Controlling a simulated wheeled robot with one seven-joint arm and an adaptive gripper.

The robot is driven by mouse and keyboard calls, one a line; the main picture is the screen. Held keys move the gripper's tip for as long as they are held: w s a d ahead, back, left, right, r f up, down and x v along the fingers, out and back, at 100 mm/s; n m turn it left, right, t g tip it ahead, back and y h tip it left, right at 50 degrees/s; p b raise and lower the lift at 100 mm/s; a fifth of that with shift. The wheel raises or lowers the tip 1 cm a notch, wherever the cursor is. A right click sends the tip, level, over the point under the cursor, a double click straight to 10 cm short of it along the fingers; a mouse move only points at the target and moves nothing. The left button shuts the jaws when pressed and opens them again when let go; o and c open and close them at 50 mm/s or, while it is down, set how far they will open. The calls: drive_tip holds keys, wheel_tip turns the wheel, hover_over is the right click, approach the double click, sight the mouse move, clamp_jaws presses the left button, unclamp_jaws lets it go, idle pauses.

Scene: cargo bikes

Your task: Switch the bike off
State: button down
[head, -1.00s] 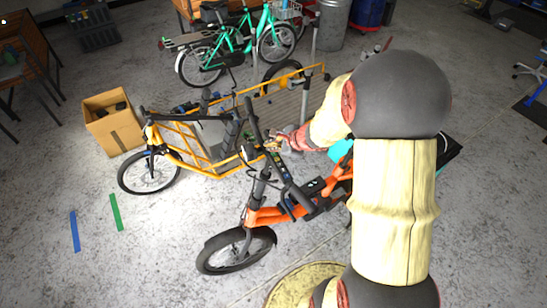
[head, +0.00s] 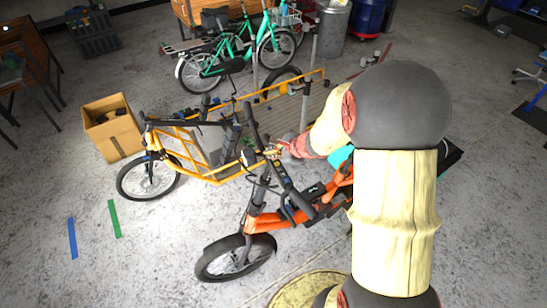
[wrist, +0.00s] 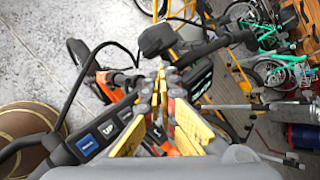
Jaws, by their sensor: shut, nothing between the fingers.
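The orange bike (head: 265,221) stands in front of me, its handlebar beside my gripper. My gripper (head: 271,153) is shut and empty, over the handlebar area. In the wrist view its closed fingertips (wrist: 164,72) point toward the bar and cables. A control pad (wrist: 101,135) on the handlebar lies left of the fingers, apart from them in the picture. It has a blue button (wrist: 87,144) and a grey button marked "UP" (wrist: 108,128). A dark rounded part (wrist: 156,40) sits on the bar beyond the fingertips. Whether the fingers touch the bike, I cannot tell.
A yellow cargo bike (head: 190,166) stands close behind the orange one. Green bikes (head: 240,48) and a cardboard box (head: 112,135) are farther back. Black cables (wrist: 82,78) loop near the fingers.

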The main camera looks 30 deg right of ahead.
drive_tip(key=shift+f, duration=0.1)
idle(0.6)
drive_tip(key=shift+f+b, duration=0.35)
drive_tip(key=shift+b, duration=0.3)
drive_tip(key=shift+f, duration=0.15)
idle(0.4)
drive_tip(key=shift+r, duration=0.65)
wheel_tip(320, 180, up, 6)
drive_tip(key=p, duration=0.5)
drive_tip(key=shift+w, duration=0.15)
